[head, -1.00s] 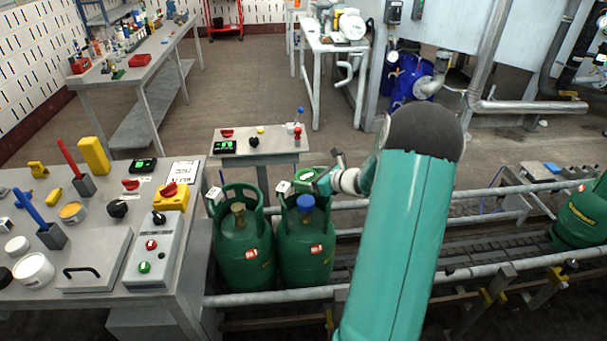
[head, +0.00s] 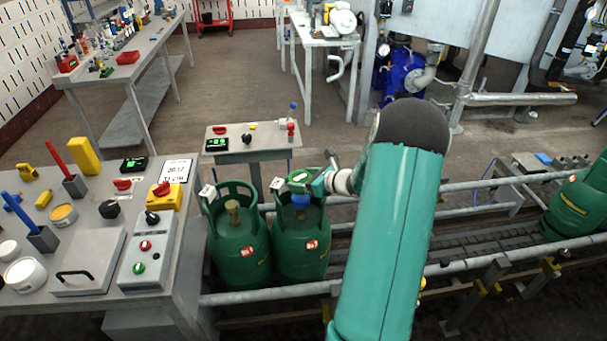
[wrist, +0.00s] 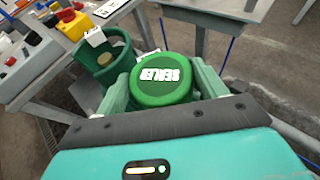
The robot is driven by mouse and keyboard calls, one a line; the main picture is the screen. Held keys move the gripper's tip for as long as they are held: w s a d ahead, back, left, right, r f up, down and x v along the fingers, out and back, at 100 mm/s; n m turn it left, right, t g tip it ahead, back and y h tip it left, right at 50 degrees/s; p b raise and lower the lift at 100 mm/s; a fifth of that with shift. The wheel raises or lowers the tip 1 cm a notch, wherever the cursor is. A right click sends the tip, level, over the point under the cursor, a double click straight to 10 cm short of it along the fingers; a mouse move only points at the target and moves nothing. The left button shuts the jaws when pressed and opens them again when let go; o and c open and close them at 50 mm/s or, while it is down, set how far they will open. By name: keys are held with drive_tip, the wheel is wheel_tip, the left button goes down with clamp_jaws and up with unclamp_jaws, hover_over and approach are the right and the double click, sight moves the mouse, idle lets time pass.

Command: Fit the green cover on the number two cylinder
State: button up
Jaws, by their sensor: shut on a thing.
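The green cover (wrist: 165,78), a round cap with raised white lettering, is held between the fingers of my gripper (wrist: 163,85). In the head view the cover (head: 299,176) is at the top of the right-hand green cylinder (head: 300,250), just above its blue valve cap (head: 300,201). A small gap shows between cover and blue cap. My gripper (head: 308,182) reaches in from the right, shut on the cover. The left-hand green cylinder (head: 238,255) has a bare brass valve (head: 232,211). The cylinders' number tags are too small to read.
Both cylinders stand side by side on the conveyor behind a front rail (head: 270,297). A grey control table (head: 90,255) adjoins on the left. A small stand (head: 255,143) is behind. Another green cylinder (head: 580,205) is at the far right.

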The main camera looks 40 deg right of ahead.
drive_tip(key=shift+f, duration=1.7)
drive_tip(key=shift+f, duration=0.35)
idle(3.5)
drive_tip(key=shift+a, duration=0.1)
idle(1.7)
drive_tip(key=shift+r, duration=0.15)
idle(0.3)
